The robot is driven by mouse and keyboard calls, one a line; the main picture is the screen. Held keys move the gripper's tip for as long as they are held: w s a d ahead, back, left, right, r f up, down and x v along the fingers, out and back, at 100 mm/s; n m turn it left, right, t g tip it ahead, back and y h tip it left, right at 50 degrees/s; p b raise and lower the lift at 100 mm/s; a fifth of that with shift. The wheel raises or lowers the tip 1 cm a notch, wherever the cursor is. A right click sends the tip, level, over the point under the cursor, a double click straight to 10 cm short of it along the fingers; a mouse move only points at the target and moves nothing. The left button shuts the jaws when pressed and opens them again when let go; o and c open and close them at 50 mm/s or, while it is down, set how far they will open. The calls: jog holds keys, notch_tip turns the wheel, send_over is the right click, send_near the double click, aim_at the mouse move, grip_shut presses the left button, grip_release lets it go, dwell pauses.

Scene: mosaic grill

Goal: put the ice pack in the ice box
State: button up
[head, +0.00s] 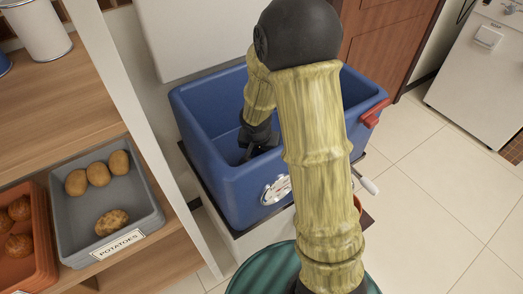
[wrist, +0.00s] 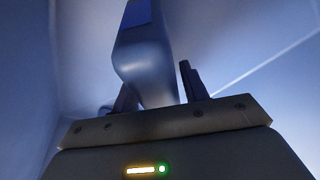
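The ice box (head: 226,183) is a deep blue open tub with a red handle, standing behind my arm in the head view. My gripper (head: 250,150) is lowered inside it, and my arm covers much of the box's middle. In the wrist view the two dark fingers of my gripper (wrist: 160,92) stand apart. A smooth blue-grey object, seemingly the ice pack (wrist: 146,62), extends up between them. It overlaps the left finger, and a narrow gap shows by the right finger. The pack cannot be made out in the head view.
A wooden shelf (head: 60,95) at the left holds a grey potato bin (head: 70,250) and an orange bin (head: 40,278). A white upright panel (head: 150,130) stands between shelf and box. A white appliance (head: 480,75) is at the upper right. Tiled floor (head: 445,200) is clear at the right.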

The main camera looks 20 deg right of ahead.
jog(key=shift+o, duration=0.6)
jog(key=shift+r, duration=0.2)
jog(key=p+v, duration=0.5)
jog(key=v, duration=0.7)
dwell(0.9)
